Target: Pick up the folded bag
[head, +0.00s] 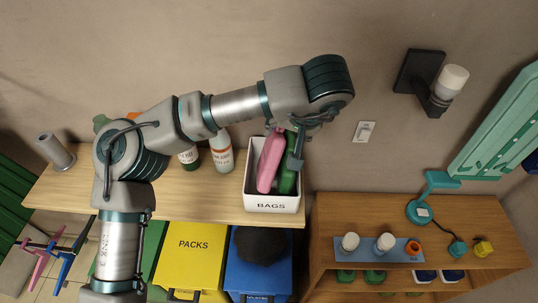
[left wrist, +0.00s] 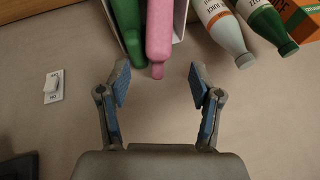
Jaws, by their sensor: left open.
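A white box labelled BAGS (head: 272,205) stands at the right end of the shelf. In it are a rolled or folded pink bag (head: 268,163) and a green bag (head: 288,182) beside it. My left gripper (head: 297,148) is above the box near its back right, partly hiding the green bag. In the left wrist view my left gripper (left wrist: 159,82) is open and empty. The pink bag (left wrist: 160,32) points its end toward the gap between the fingers, and the green bag (left wrist: 131,30) lies left of it. My right gripper is not in view.
Bottles (head: 221,152) stand on the shelf (head: 60,190) left of the box. A yellow PACKS bin (head: 190,262) and a blue bin (head: 258,277) stand below. A wall switch (head: 365,131) and a lamp (head: 449,82) are to the right, above a wooden cabinet (head: 350,212).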

